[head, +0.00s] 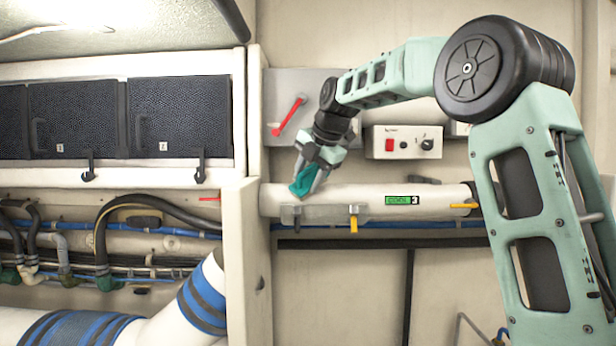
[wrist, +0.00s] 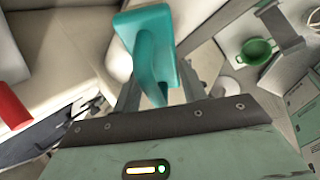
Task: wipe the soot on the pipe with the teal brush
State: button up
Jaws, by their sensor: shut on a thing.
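The teal brush (head: 303,182) is held in my gripper (head: 312,172), which points down over the left part of the white horizontal pipe (head: 352,200). The brush overlaps the pipe's upper edge in the head view; I cannot tell whether it touches. In the wrist view the brush (wrist: 148,35) sits between the fingers of my gripper (wrist: 168,88), its broad end facing away. The pipe carries a green label (head: 400,200). I cannot make out soot on it; the brush and gripper cover part of its left end.
A bracket with a yellow tab (head: 353,222) sits under the pipe. Above are a red lever (head: 289,116) and a switch box (head: 403,142). A white partition (head: 247,260) stands close left of the pipe. A green cup (wrist: 257,50) shows in the wrist view.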

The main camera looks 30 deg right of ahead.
jog(key=shift+w+d+f, duration=0.15)
jog(key=shift+w+f, duration=0.05)
jog(key=shift+f, duration=0.1)
jog(key=shift+s+d, duration=0.1)
jog(key=shift+s+d+b, duration=0.55)
jog(key=shift+s+d, duration=0.4)
jog(key=shift+d, duration=0.5)
jog(key=shift+s+d+b, duration=0.55)
jog(key=shift+s+d, duration=0.45)
jog(key=shift+d, duration=0.4)
jog(key=shift+s+d+b, duration=0.55)
jog(key=shift+s+d, duration=0.4)
jog(key=shift+d, duration=0.5)
jog(key=shift+w+a+f+p, duration=0.1)
jog(key=shift+w+a+p, duration=0.05)
jog(key=shift+w+a, duration=0.7)
jog(key=shift+w+a+r+p, duration=0.15)
jog(key=shift+w+a, duration=0.4)
jog(key=shift+a, duration=0.6)
jog(key=shift+w+a+f+p, duration=0.15)
jog(key=shift+w+a, duration=0.55)
jog(key=shift+a, duration=0.3)
jog(key=shift+w+a+p, duration=0.25)
jog(key=shift+w+a, duration=0.25)
jog(key=shift+a, duration=0.2)
jog(key=shift+w+a+p, duration=0.25)
jog(key=shift+w+a, duration=0.2)
jog(key=shift+a, duration=0.25)
